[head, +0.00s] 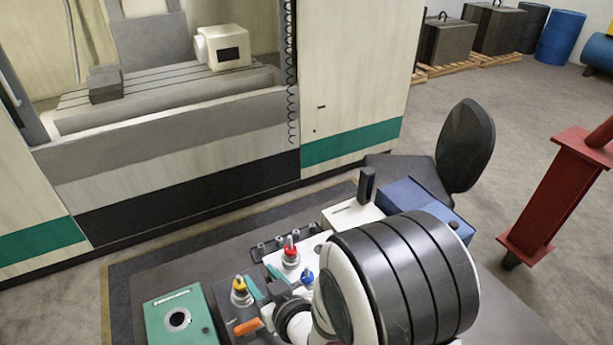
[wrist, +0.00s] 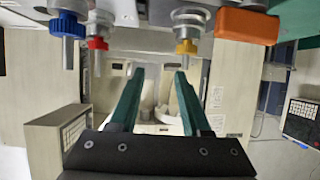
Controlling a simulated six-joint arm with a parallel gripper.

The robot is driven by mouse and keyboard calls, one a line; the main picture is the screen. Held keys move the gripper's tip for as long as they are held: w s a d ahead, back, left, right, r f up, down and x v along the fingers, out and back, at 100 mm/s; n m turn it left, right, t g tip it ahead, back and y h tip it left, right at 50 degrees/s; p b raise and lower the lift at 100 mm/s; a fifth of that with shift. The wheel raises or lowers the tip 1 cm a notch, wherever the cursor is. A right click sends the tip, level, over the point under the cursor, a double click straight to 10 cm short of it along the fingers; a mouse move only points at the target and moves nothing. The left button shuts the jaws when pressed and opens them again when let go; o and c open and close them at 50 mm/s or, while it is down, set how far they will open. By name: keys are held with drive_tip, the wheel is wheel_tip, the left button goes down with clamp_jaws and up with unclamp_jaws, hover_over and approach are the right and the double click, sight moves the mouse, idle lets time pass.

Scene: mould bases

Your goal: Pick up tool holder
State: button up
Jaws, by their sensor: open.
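Three tool holders with metal shanks stand upright on the bench: one with a yellow collar (head: 240,286), one red (head: 291,254) and one blue (head: 307,277). In the wrist view the yellow holder (wrist: 187,46) is just beyond my right-hand fingertip, and the red (wrist: 97,43) and blue (wrist: 67,27) holders are to the left. My gripper (wrist: 160,72) has two green fingers, spread apart with nothing between them. In the head view my gripper (head: 258,277) is low over the bench, beside the yellow holder. My arm hides part of the bench.
A green box (head: 180,318) with a round dark opening is at the front left. An orange-handled item (head: 247,327) lies close to the yellow holder. A blue box (head: 420,200) and a white block (head: 350,214) sit behind my arm. A machine (head: 200,130) stands beyond.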

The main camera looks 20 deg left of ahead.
sight(239, 281)
drive_tip(key=s+a+f, duration=0.1)
drive_tip(key=s+a+n+g+y, duration=0.1)
drive_tip(key=shift+a+f, duration=0.35)
drive_tip(key=x, duration=0.6)
drive_tip(key=shift+w+a, duration=0.2)
drive_tip(key=shift+a, duration=0.15)
clamp_jaws()
drive_tip(key=shift+f, duration=0.1)
drive_tip(key=shift+s+d+f, duration=0.1)
drive_tip(key=shift+d+f, duration=0.05)
